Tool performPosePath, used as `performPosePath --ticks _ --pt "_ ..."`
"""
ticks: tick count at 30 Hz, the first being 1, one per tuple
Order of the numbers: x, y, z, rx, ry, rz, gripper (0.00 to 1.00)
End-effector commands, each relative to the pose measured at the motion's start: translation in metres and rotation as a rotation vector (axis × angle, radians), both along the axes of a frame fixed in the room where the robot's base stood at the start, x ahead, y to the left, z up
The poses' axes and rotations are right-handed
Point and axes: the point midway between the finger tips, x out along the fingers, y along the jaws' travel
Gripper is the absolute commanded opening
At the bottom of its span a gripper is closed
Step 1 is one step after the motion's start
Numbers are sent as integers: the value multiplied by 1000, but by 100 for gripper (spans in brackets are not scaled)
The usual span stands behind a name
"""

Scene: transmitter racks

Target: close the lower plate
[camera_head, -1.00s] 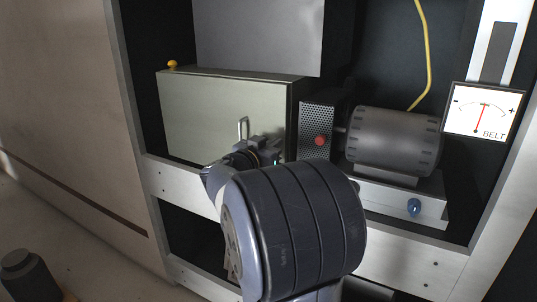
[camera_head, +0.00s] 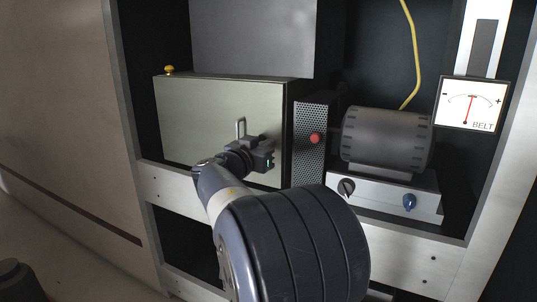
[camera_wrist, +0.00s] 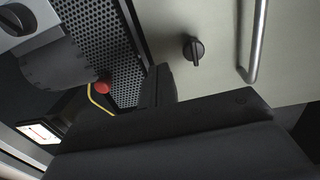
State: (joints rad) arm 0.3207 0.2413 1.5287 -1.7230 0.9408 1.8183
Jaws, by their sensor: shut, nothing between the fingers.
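The lower plate (camera_head: 200,115) is a pale grey-green panel on the left of the rack, with an upright bar handle (camera_head: 241,128). It stands upright at the front of a box-like housing; I cannot tell whether it is fully closed. My gripper (camera_head: 271,153) is shut and empty in front of the plate's lower right part, right of and below the handle. I cannot tell whether it touches the plate. In the wrist view, the plate (camera_wrist: 215,75) shows a black knob (camera_wrist: 194,49) and the handle (camera_wrist: 255,45), beyond the dark gripper.
A grey upper plate (camera_head: 255,38) is above. A yellow cable (camera_head: 415,60) hangs behind. A rack rail (camera_head: 172,187) runs below the plate.

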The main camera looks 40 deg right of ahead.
Motion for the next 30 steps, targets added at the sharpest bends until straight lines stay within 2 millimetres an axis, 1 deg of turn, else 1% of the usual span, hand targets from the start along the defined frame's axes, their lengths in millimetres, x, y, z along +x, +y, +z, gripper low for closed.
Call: performPosePath --ticks 3,6,9,12,18,30 --pt "-10 29 0 1 -1 7 0" --pt "-19 51 -1 2 1 7 0" --pt "-26 68 -1 3 0 7 0" --pt "-31 81 -1 4 0 6 0" --pt "-37 94 -2 3 2 3 0" --pt "-37 94 -3 4 3 2 0"
